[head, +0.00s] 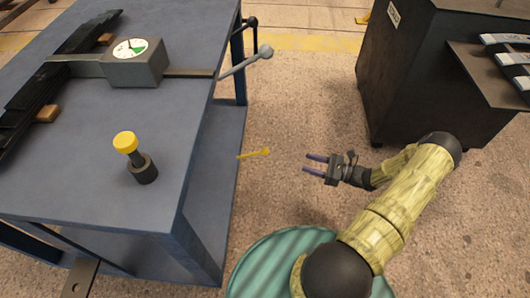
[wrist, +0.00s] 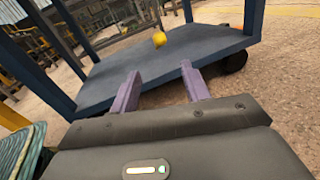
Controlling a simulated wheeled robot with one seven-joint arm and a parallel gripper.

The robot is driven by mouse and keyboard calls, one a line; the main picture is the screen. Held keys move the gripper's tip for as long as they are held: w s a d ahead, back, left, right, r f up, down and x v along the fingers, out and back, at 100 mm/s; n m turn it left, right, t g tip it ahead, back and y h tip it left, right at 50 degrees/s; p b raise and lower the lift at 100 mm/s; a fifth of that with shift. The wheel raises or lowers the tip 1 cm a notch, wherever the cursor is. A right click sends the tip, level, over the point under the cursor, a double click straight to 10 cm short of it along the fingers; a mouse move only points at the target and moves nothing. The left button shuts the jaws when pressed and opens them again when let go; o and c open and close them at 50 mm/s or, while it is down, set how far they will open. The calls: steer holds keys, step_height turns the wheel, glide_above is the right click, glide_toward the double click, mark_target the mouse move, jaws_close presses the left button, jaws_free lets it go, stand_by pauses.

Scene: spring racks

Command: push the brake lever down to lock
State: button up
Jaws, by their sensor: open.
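A thin yellow lever with a knob (head: 253,153), seemingly the brake lever, sticks out from the right side of the blue cart (head: 150,220) in the head view. In the wrist view its yellow knob (wrist: 159,39) shows ahead, in front of the cart's lower shelf (wrist: 200,45). My gripper (head: 305,164) is open and empty, to the right of the knob and apart from it. In the wrist view the knob lies beyond the gap between my two purple fingers (wrist: 158,76). The lever's exact tilt and its pivot are hard to tell.
On the cart top are a grey gauge box (head: 135,65), a yellow-capped post (head: 127,143) and black leaf springs (head: 62,60). A grey ball-ended handle (head: 262,53) juts out right. A dark cabinet (head: 420,70) stands at the right. The floor between is clear.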

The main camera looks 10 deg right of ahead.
mark_target(265, 150)
steer(key=shift+a, duration=0.1)
steer(key=b+x, duration=0.6)
steer(key=x, duration=1)
steer(key=shift+w+a+f, duration=0.1)
steer(key=shift+a, duration=0.15)
steer(key=shift+w+a, duration=0.2)
steer(key=shift+a, duration=0.1)
jaws_close()
